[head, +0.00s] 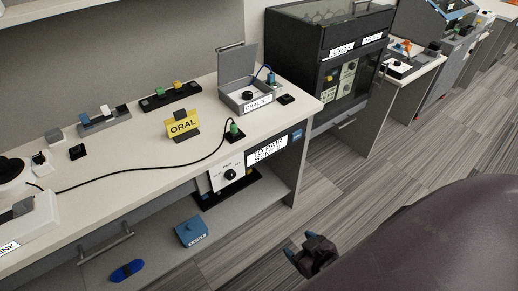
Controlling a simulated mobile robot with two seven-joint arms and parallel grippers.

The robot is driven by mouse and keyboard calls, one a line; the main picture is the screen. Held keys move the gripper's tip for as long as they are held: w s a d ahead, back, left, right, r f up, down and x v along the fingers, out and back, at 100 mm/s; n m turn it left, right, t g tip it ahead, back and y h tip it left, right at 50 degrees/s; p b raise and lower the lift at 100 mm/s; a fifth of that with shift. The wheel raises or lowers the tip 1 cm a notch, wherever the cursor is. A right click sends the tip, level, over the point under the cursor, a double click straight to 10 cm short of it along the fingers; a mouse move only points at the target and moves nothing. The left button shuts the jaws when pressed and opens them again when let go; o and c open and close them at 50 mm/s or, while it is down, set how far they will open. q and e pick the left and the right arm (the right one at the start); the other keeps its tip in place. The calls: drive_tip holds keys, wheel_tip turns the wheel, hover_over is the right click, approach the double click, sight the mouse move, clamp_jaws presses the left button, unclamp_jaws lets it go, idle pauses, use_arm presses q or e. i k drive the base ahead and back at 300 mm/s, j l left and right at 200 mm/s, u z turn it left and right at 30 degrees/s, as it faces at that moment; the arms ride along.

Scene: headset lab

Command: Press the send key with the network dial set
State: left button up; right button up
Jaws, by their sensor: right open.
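A white panel with a round black dial (231,174) stands under the front edge of the bench, beside a lettered sign (268,149). A grey box (235,104) with its lid raised sits on the bench top; its label seems to read "ORAL NET", and a black knob (247,95) shows inside. I cannot tell which is the network dial, or read its setting. No key clearly marked send can be made out. My right gripper (299,245) is open and empty, over the floor in front of the bench and apart from everything. My left gripper is out of view.
A yellow "ORAL" sign (183,125) stands on the bench top (130,160), where a black cable (150,180) runs to a green plug. A blue box (191,231) sits on the lower shelf. A dark cabinet (310,70) stands behind right. The floor (365,185) between is clear.

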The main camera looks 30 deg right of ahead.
sight(297, 135)
drive_tip(key=z, duration=1.3)
